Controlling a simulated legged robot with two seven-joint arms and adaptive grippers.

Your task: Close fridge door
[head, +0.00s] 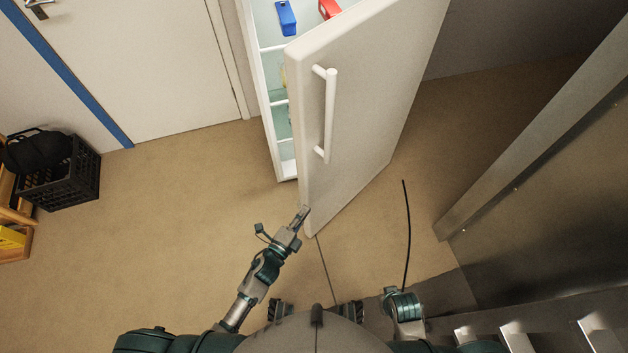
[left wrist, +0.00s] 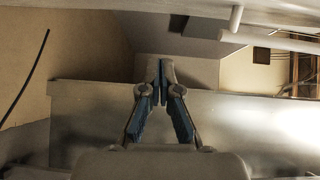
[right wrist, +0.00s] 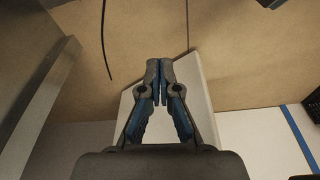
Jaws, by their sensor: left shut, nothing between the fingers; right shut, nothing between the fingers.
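The white fridge door (head: 375,85) stands open, swung out toward me, with a white bar handle (head: 330,115) on its face. The fridge interior (head: 275,105) shows to the left of the door. My left gripper (head: 305,210) is shut and empty, at the lower free edge of the door; I cannot tell if it touches. In the left wrist view its closed fingertips (left wrist: 160,70) show with nothing between them. My right gripper (right wrist: 157,72) is shut and empty in the right wrist view, with a white panel, likely the door, behind it. Its fingers are not clear in the head view.
A black crate (head: 65,175) with a dark bag stands at the far left. A blue item (head: 286,17) and a red item (head: 328,9) are inside the fridge. A metal panel (head: 560,190) bounds the right side. Open floor (head: 180,220) lies to the left.

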